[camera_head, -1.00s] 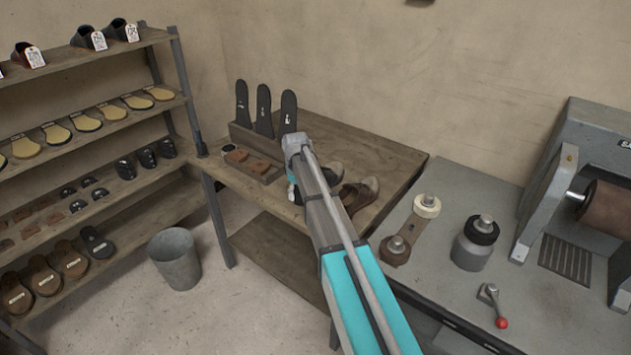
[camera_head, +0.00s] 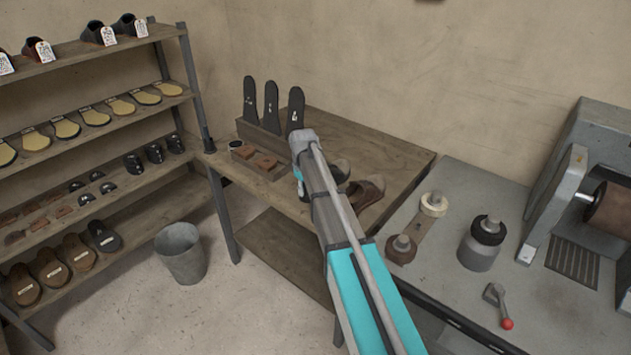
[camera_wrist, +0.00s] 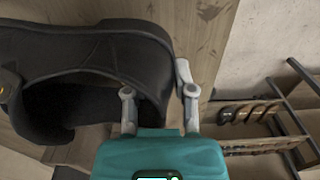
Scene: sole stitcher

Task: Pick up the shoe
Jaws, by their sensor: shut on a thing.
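A black shoe (camera_wrist: 100,50) fills the left of the wrist view, its dark opening facing the camera. My gripper (camera_wrist: 158,95) has its fingers on either side of the shoe's wall at the opening, one finger at the inner side and one outside, and is shut on it. The wooden table (camera_wrist: 190,30) shows close behind the shoe. In the head view my arm covers the gripper and most of what it holds.
A wooden box (camera_head: 262,137) with upright black soles stands at the table's back left. A shelf rack (camera_head: 150,180) with shoes and soles is at left, a grey bin (camera_head: 181,254) on the floor. A grey bench (camera_head: 450,285) with spools and a machine (camera_head: 590,170) is at right.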

